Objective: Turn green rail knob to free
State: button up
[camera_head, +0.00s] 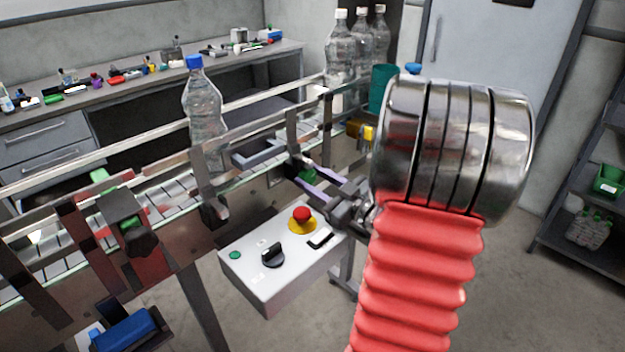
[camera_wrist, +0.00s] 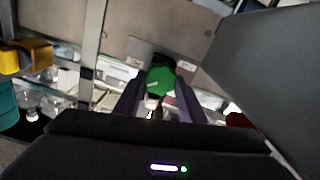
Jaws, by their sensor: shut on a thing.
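The green rail knob (camera_head: 307,175) is on the near side of the conveyor, partly hidden by my fingers. In the wrist view the green knob (camera_wrist: 160,80) sits between the two fingers, with a pale mark on its face. My gripper (camera_head: 302,172) reaches it from the right with its dark purple fingers on either side. It also shows in the wrist view (camera_wrist: 159,92), shut on the knob. A small plate with a pale label (camera_wrist: 188,67) lies beside the knob; its lettering is too small to read.
A control box (camera_head: 285,262) with a red button (camera_head: 302,214) and black switch stands just below my gripper. A blue-capped bottle (camera_head: 205,110) stands on the conveyor. Another green knob (camera_head: 130,222) is at left. A yellow part (camera_wrist: 35,55) is left in the wrist view.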

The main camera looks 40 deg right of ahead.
jog(key=o, duration=1)
jog(key=shift+o, duration=0.2)
jog(key=s, duration=1.4)
jog(key=shift+d, duration=0.15)
jog(key=shift+w, duration=0.1)
